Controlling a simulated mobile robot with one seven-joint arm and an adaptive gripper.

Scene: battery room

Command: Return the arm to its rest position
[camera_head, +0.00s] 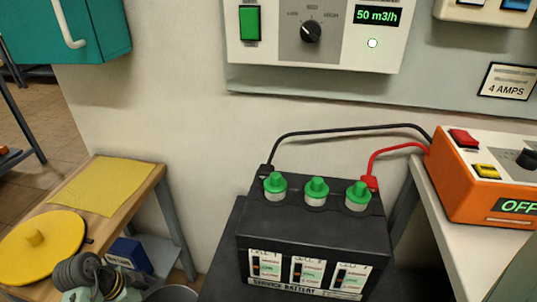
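A dark ribbed, rounded part with pale grey-green pieces (82,275) shows at the bottom left and is cut by the frame edge. It looks like the end of my arm, my gripper, but its fingers cannot be made out. No thing can be seen held in it. It overlaps the wooden bench's near corner in the picture, left of the black service battery (315,236). The battery has three green caps (317,188) on top.
A black and a red cable run from the battery to an orange charger (485,175) reading OFF on a white table at right. The wooden bench (150,185) holds a yellow sheet (105,186) and a yellow round lid (40,247). A blue box (128,254) sits lower. A control panel (315,50) is above.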

